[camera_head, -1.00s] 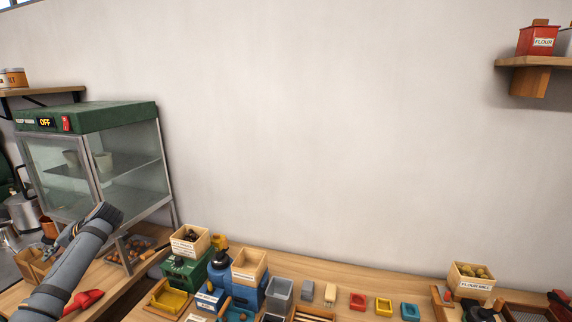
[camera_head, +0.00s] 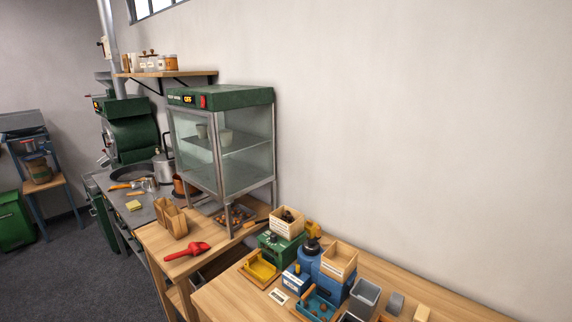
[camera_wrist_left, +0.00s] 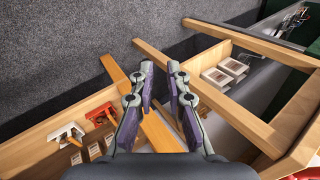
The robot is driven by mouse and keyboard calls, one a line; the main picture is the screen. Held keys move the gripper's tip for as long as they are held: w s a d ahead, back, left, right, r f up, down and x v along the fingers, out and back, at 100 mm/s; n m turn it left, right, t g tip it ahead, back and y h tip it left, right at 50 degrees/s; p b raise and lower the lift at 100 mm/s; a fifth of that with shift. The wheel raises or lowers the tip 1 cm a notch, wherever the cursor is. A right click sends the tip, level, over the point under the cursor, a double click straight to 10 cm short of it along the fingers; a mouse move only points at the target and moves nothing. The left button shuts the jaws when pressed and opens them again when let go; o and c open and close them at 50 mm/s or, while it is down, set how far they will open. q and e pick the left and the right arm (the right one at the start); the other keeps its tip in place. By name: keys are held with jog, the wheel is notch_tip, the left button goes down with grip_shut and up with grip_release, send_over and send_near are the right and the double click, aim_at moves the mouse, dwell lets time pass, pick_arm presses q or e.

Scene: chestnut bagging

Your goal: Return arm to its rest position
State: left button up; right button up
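My left gripper (camera_wrist_left: 160,68) shows in the left wrist view, pointing away from the camera. Its two fingers are apart with nothing between them. Beneath it are wooden beams (camera_wrist_left: 150,105) and the dark grey floor (camera_wrist_left: 70,55). It is not seen touching anything. No arm or gripper of mine shows in the head view. My right gripper is in neither view.
In the head view, a glass warming cabinet (camera_head: 222,96) stands over the wooden bench. A green machine (camera_head: 281,247) and wooden boxes are to the right. Grey carpet (camera_head: 90,285) is free at left.

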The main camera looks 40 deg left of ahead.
pick_arm(q)
jog(key=s+d+f+n+h, duration=0.15)
jog(key=d+f, duration=0.25)
jog(key=d, duration=0.9)
jog(key=s+d+f+h, duration=0.15)
jog(key=d+f, duration=0.25)
jog(key=d, duration=0.9)
jog(key=s+d+f+n+h, duration=0.15)
jog(key=d+f, duration=0.35)
jog(key=d, duration=0.8)
jog(key=shift+m+g+h, duration=0.3)
jog(key=shift+m+h, duration=0.15)
jog(key=shift+m, duration=0.05)
jog(key=f+b, duration=0.1)
jog(key=a+f+b, duration=0.1)
jog(key=b, duration=0.1)
jog(key=f+b, duration=0.1)
jog(key=shift+w+a+f, duration=0.25)
jog(key=shift+w+f, duration=0.05)
jog(key=shift+f, duration=0.1)
